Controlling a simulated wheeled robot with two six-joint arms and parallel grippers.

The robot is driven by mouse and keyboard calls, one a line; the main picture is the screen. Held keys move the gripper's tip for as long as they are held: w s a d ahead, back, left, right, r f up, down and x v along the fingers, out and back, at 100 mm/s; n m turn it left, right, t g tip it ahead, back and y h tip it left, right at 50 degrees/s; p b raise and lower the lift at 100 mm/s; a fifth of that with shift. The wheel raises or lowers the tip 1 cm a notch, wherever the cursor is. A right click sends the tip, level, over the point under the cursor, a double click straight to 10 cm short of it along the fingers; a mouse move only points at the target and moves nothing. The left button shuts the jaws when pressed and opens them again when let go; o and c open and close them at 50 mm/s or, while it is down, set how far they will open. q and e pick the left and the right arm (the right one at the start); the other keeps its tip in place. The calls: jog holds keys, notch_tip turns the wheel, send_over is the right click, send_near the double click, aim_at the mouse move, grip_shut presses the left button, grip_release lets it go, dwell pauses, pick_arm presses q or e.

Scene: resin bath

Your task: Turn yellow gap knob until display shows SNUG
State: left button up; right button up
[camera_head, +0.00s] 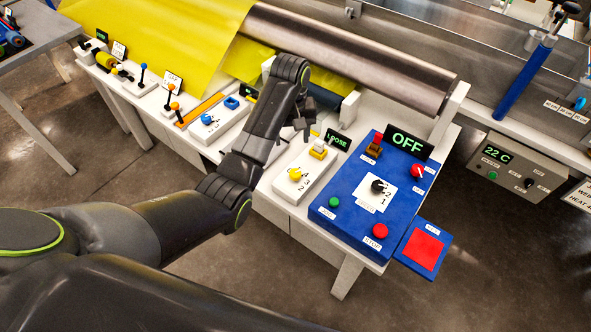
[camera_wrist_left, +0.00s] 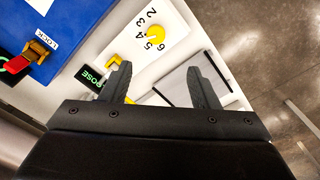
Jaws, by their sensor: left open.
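The round yellow gap knob (camera_head: 295,174) sits on a white panel (camera_head: 306,187) with numbers printed beside it. It also shows in the left wrist view (camera_wrist_left: 155,34), near the top. The small black display (camera_head: 338,142) behind it has green text that reads like LOOSE, partly unclear; the left wrist view shows only its end (camera_wrist_left: 89,77), reading "OOSE". My left gripper (camera_head: 302,120) is open and empty, above and behind the knob, apart from it. Its two fingers (camera_wrist_left: 160,78) stand wide apart in the wrist view. My right gripper is not in view.
Right of the knob is a blue control box (camera_head: 345,205) with buttons, a black dial and an OFF display (camera_head: 408,142). A metal roller (camera_head: 350,55) and yellow sheet (camera_head: 160,30) lie behind. Small levers line the bench at left.

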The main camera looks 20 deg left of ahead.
pick_arm(q)
jog(key=r, duration=0.1)
jog(key=b, duration=0.2)
send_near(295, 173)
notch_tip(295, 173, down, 8)
jog(key=shift+w+r, duration=0.1)
jog(key=shift+w, duration=0.1)
jog(key=shift+f, duration=0.65)
jog(key=c, duration=1)
